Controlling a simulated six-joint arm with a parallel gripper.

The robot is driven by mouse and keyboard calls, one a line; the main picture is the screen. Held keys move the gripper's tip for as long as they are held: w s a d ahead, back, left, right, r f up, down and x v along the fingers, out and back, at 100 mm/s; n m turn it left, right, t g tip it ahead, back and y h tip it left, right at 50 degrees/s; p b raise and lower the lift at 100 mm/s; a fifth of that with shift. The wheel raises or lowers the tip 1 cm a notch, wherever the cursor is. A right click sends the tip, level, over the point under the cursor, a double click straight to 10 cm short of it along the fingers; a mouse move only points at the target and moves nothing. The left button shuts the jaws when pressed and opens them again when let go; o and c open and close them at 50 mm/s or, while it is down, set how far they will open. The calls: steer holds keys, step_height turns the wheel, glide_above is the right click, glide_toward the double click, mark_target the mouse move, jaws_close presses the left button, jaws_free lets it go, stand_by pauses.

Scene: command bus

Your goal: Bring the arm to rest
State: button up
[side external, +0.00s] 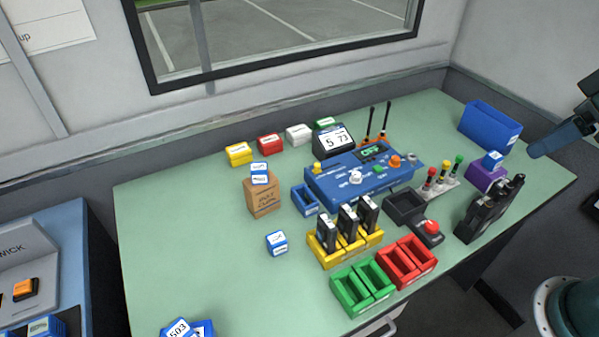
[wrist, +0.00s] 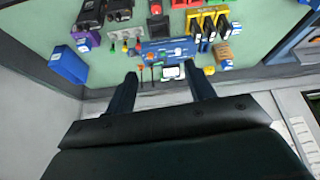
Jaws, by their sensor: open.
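My gripper (wrist: 160,69) is open and empty in the wrist view, its two dark fingers spread wide apart. In the side external view part of my gripper (side external: 550,140) shows at the right edge, raised above the right end of the green table (side external: 200,215). It is apart from everything on the table. The rest of the arm is mostly cut off by the frame.
A blue console (side external: 360,182) stands mid-table, with yellow (side external: 325,258), green (side external: 350,292) and red (side external: 393,268) racks in front. A blue bin (side external: 490,125) and a purple block (side external: 487,177) stand nearest my gripper. Black radios (side external: 480,215) stand at the front right edge.

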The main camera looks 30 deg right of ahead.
steer(key=shift+s+d+f+m, duration=0.3)
steer(key=shift+s+d, duration=0.05)
steer(key=shift+s, duration=0.15)
steer(key=shift+s+d+f+m, duration=0.25)
steer(key=shift+s+d+m, duration=0.05)
steer(key=shift+s, duration=0.2)
